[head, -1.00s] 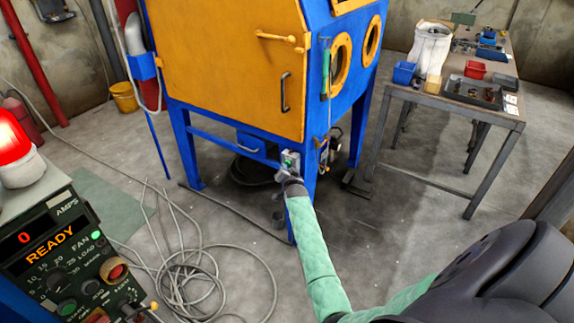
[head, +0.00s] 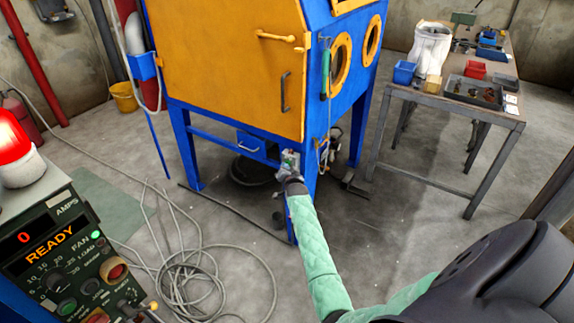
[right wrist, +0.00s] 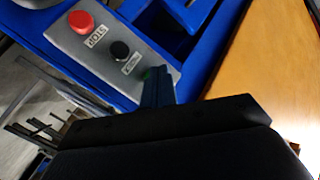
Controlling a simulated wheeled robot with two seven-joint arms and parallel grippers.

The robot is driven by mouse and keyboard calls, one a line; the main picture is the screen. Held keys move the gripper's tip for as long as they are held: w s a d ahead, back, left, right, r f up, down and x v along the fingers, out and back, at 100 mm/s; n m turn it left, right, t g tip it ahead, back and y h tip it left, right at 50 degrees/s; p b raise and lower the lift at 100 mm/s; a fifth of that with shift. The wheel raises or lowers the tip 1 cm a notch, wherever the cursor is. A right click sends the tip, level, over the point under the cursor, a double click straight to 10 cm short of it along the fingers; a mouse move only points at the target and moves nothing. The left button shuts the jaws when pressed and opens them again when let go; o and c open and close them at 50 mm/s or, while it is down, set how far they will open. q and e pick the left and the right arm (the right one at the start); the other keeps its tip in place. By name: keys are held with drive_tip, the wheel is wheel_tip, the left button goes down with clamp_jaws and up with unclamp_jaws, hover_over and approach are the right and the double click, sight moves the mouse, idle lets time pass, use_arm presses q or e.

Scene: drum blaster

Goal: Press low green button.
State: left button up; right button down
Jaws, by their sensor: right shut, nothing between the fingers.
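A small grey control box (head: 289,160) sits low on the near corner leg of the blue and orange cabinet. In the right wrist view the box (right wrist: 68,42) carries a red button (right wrist: 80,20) labelled STOP, a black button (right wrist: 120,50) and a green button (right wrist: 147,74). My right gripper (head: 290,178) is shut and empty at the box. In the right wrist view its dark fingers (right wrist: 157,84) overlap the green button and hide part of it. I cannot tell whether they touch it. My left gripper is not in view.
The cabinet (head: 225,75) stands close above the box. Coiled cable (head: 190,275) lies on the floor to the left. A console (head: 85,270) reading READY and a red lamp (head: 15,150) are at the left. A workbench (head: 440,100) with bins stands at the right.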

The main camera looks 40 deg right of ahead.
drive_tip(key=shift+w+d, duration=0.1)
drive_tip(key=shift+d, duration=0.05)
idle(0.5)
drive_tip(key=shift+s+a+p, duration=0.35)
drive_tip(key=shift+a+p, duration=0.2)
drive_tip(key=shift+a, duration=0.2)
